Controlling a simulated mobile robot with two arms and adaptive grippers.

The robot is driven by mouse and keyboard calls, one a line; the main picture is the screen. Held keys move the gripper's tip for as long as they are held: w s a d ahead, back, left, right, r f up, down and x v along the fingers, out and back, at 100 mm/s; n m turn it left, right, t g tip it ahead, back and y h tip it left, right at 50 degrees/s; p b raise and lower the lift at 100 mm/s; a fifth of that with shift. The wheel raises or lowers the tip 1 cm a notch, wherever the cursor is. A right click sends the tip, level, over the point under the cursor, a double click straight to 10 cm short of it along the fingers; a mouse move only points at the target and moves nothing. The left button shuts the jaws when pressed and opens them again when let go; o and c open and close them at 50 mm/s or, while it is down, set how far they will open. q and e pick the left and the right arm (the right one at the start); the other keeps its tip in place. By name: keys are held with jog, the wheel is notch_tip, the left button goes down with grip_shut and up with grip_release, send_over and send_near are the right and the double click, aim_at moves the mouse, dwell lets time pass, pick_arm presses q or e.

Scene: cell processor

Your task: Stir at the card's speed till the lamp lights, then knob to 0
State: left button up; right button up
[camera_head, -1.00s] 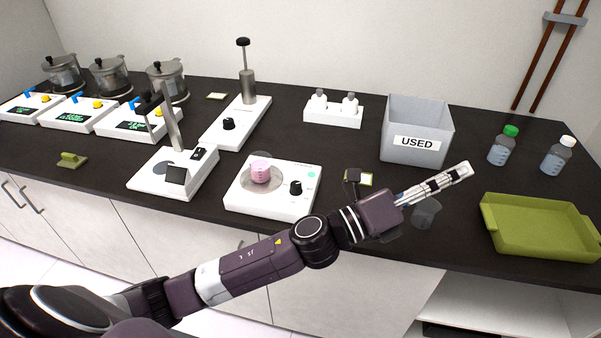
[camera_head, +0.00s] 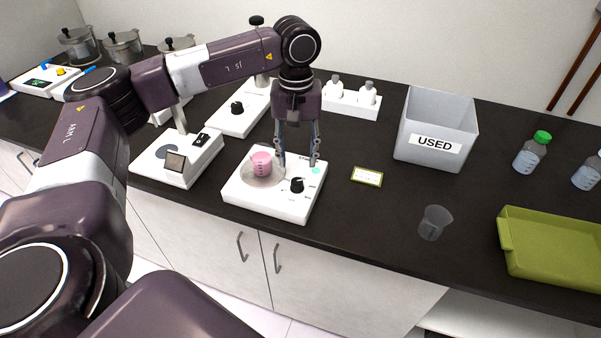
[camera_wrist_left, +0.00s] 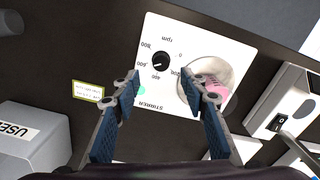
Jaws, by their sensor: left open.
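The white stirrer (camera_head: 262,207) stands near the counter's front edge, with a beaker of pink liquid (camera_head: 262,163) on its round plate. Its black knob (camera_head: 297,185) also shows in the wrist view (camera_wrist_left: 160,59), among rpm marks; I cannot read its exact setting. The stirrer's lamp (camera_head: 316,170) looks pale green; in the wrist view it is partly behind a finger (camera_wrist_left: 168,91). My left gripper (camera_head: 299,162) is open and empty, pointing down above the stirrer, behind the knob in the head view. The card (camera_head: 367,176) lies right of the stirrer, its writing too small to read.
A grey USED bin (camera_head: 436,118), an empty clear beaker (camera_head: 435,222) and a green tray (camera_head: 550,245) stand to the right. Bottles (camera_head: 531,153) stand at back right.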

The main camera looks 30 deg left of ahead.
aim_at(297, 181)
pick_arm(q)
jog(key=shift+s+a+f, duration=0.1)
jog(key=shift+a+f, duration=0.1)
jog(key=shift+f, duration=0.05)
notch_tip(297, 181, down, 6)
jog(key=shift+d+f+p, duration=0.1)
jog(key=shift+p, duration=0.95)
jog(key=shift+f, duration=0.4)
jog(key=shift+c, duration=0.3)
grip_shut()
